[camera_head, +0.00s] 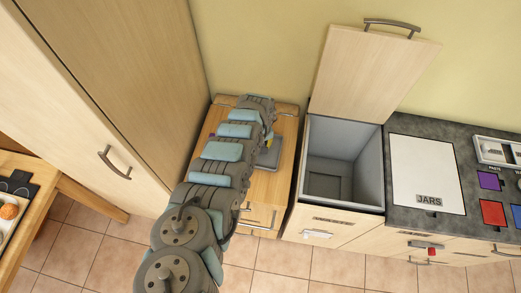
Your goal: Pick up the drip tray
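A flat grey tray-like piece (268,157), which looks like the drip tray, lies on the wooden counter just right of my arm. My arm covers its left part. My arm reaches up across the counter, and its far end bends down toward the tray's upper edge. My gripper (269,137) shows only as a small dark shape there, mostly hidden by the arm. I cannot tell whether its fingers are open or shut, or whether they touch the tray.
Right of the counter stands an open grey-lined bin (325,178) with its wooden lid (366,72) raised. Farther right is a dark worktop (462,217) with a white JARS panel (425,172) and coloured squares. A tall cabinet (130,90) stands close on the left.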

